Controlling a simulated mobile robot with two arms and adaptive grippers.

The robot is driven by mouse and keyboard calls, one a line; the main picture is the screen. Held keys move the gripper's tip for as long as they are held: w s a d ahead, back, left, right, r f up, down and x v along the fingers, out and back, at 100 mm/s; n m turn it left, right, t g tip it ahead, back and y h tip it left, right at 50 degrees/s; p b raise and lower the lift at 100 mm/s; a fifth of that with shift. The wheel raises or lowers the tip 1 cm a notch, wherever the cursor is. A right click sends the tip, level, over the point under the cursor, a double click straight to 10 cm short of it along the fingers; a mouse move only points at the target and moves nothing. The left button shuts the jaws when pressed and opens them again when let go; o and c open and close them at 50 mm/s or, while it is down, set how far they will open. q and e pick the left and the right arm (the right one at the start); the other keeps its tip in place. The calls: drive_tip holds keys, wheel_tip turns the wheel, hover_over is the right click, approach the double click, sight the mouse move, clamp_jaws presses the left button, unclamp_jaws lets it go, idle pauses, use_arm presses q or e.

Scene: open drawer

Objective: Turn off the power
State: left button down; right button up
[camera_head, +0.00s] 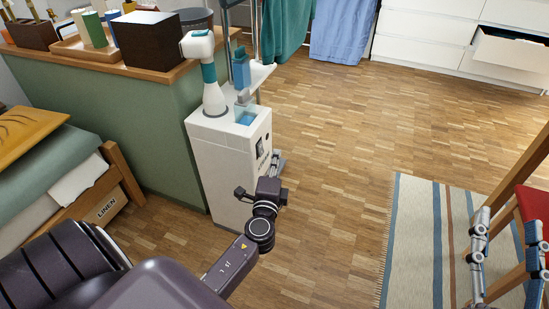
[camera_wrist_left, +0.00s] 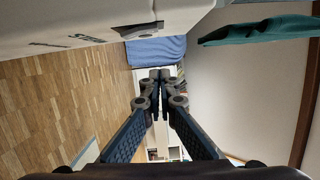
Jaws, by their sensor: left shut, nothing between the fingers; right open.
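A white machine (camera_head: 230,160) stands on the floor against the green counter, with a small dark panel (camera_head: 260,148) on its right-hand face. The left wrist view shows the white machine (camera_wrist_left: 60,22) at upper left and the dark panel (camera_wrist_left: 138,30) on it. My left gripper (camera_head: 278,158) is close beside that face, low and to the right of the panel. In the left wrist view its fingers (camera_wrist_left: 160,74) are together, with nothing between them. I cannot tell whether it touches the machine. My right gripper (camera_head: 506,240) is open and empty at the far right.
A bed (camera_head: 60,170) and green counter (camera_head: 160,130) bound the left. A striped rug (camera_head: 415,240) and red chair (camera_head: 533,205) are at right. White drawers (camera_head: 425,40), one open, stand at the back. The wooden floor (camera_head: 335,150) between is clear.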

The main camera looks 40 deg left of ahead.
use_arm(q)
drive_tip(key=v, duration=0.8)
drive_tip(key=shift+s, duration=0.3)
use_arm(e)
drive_tip(key=shift+a+r, duration=0.1)
drive_tip(key=shift+a, duration=0.4)
use_arm(q)
drive_tip(key=shift+a, duration=0.1)
use_arm(e)
drive_tip(key=shift+w, duration=0.1)
